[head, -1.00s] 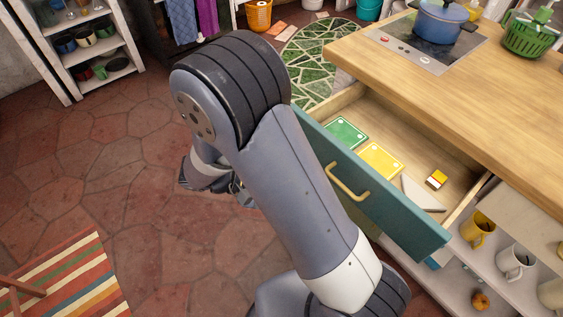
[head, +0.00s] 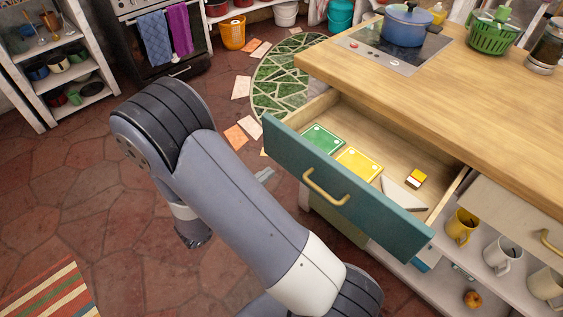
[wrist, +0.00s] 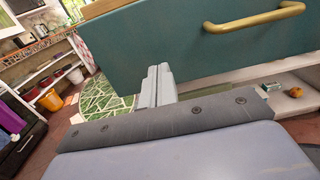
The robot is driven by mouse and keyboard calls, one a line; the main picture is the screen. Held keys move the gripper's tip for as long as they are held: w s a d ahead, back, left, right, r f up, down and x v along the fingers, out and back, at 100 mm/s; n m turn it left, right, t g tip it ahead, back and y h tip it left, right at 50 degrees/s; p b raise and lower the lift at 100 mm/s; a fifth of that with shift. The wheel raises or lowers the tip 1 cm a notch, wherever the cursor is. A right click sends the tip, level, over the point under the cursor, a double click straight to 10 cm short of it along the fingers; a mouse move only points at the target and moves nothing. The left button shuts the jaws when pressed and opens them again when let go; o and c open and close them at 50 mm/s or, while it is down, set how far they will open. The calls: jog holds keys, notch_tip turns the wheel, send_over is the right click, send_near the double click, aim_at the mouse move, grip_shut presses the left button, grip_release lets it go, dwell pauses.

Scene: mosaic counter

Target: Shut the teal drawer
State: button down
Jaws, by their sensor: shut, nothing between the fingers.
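The teal drawer (head: 340,187) is pulled well out of the wooden counter. Its front has a yellow bar handle (head: 325,188). Inside lie a green box (head: 322,139), a yellow box (head: 358,163), a pale wedge-shaped thing (head: 402,194) and a small yellow and white block (head: 416,179). In the wrist view the drawer front (wrist: 165,45) fills the upper part, with its handle (wrist: 255,18) at upper right. My gripper (wrist: 157,82) is shut and empty, below and left of the handle; I cannot tell whether it touches the front. In the head view my arm hides most of the gripper.
The counter top (head: 450,85) carries a blue pot (head: 406,28) on a hob and a green basket (head: 492,32). Mugs (head: 461,225) stand on the open shelf below. Tiled floor (head: 70,180) lies clear at left; a striped rug (head: 50,295) is at lower left.

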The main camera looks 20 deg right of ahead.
aim_at(291, 156)
jog(key=shift+x, duration=3.2)
jog(key=shift+d, duration=0.1)
jog(key=b+x, duration=0.3)
jog(key=x, duration=2.2)
jog(key=shift+d+f, duration=0.15)
jog(key=shift+f, duration=0.05)
jog(key=shift+w+d+r+b, duration=0.1)
jog(key=shift+d+r+b, duration=0.05)
jog(key=shift+b, duration=0.15)
jog(key=shift+r, duration=0.1)
